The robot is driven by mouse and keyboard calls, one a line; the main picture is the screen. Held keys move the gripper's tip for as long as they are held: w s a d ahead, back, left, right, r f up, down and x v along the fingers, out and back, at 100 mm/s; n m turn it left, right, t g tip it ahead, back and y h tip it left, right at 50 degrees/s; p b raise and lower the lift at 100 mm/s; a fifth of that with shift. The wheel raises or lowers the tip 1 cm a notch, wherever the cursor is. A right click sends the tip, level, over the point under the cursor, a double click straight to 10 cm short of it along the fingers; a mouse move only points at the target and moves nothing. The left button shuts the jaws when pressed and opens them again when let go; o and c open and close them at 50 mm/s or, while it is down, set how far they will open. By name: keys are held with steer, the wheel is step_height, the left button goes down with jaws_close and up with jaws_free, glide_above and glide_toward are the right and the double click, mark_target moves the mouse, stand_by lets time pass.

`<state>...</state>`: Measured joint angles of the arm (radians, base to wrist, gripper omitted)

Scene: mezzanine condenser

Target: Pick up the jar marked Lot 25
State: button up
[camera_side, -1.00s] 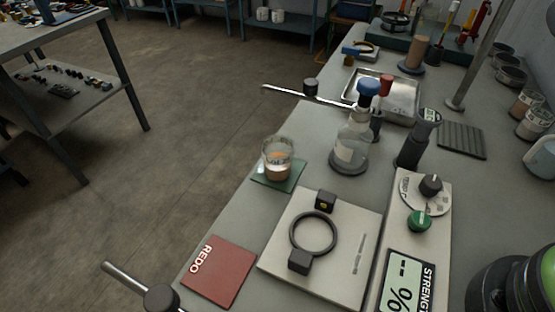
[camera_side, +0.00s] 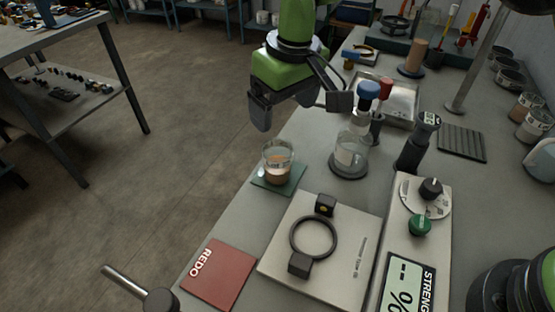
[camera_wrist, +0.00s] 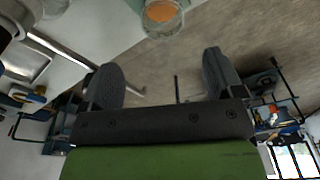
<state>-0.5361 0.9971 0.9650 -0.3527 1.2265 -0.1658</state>
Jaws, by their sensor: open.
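My gripper (camera_side: 300,108) is open and empty in the side view, above and behind the glass beaker. Its two fingers also show spread apart in the wrist view (camera_wrist: 163,78). Two labelled jars stand at the right edge of the side view, an upper one (camera_side: 526,103) and a lower one (camera_side: 535,126). Their labels are too small to read, so I cannot tell which is Lot 25. A glass beaker (camera_side: 277,163) with brownish contents stands on a green mat (camera_side: 262,184); it shows at the top of the wrist view (camera_wrist: 162,14). I see no lot mark on it.
A stoppered flask (camera_side: 347,150) stands right of the beaker, with a dark upright device (camera_side: 412,150) beyond it. A plate with a black ring (camera_side: 335,260), a red REDO pad (camera_side: 218,274) and a strength meter (camera_side: 405,282) fill the front. A metal tray (camera_side: 404,97) lies behind.

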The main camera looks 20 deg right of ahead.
glide_toward(277, 155)
step_height(277, 155, down, 2)
steer(key=s+a, duration=0.1)
steer(key=f, duration=0.5)
steer(key=shift+a+f, duration=0.25)
steer(key=shift+f, duration=0.1)
steer(key=c, duration=1)
